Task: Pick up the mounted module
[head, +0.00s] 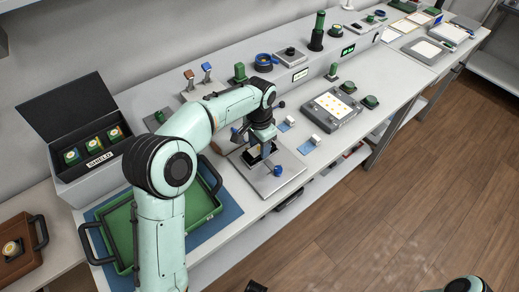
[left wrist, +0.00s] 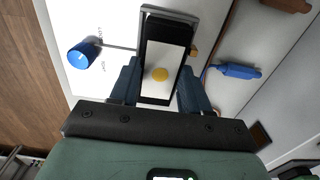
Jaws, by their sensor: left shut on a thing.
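The mounted module is a dark block with a white face and a yellow round spot; it shows in the left wrist view (left wrist: 160,88) between the two blue fingers. My left gripper (head: 262,146) is shut on it, with one finger on each side. The module is at a light grey plate (head: 268,186), which has a blue knob (head: 277,171) on its front side. The knob also shows in the left wrist view (left wrist: 84,54). In the head view my gripper hides much of the module, and I cannot tell whether it touches the plate.
A green tray (head: 119,214) on a blue mat lies left of the plate, partly behind my arm. An open dark box marked SHIELD (head: 97,160) holds several green modules. A grey panel with orange dots (head: 331,107) stands to the right. The bench's front edge is close to the plate.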

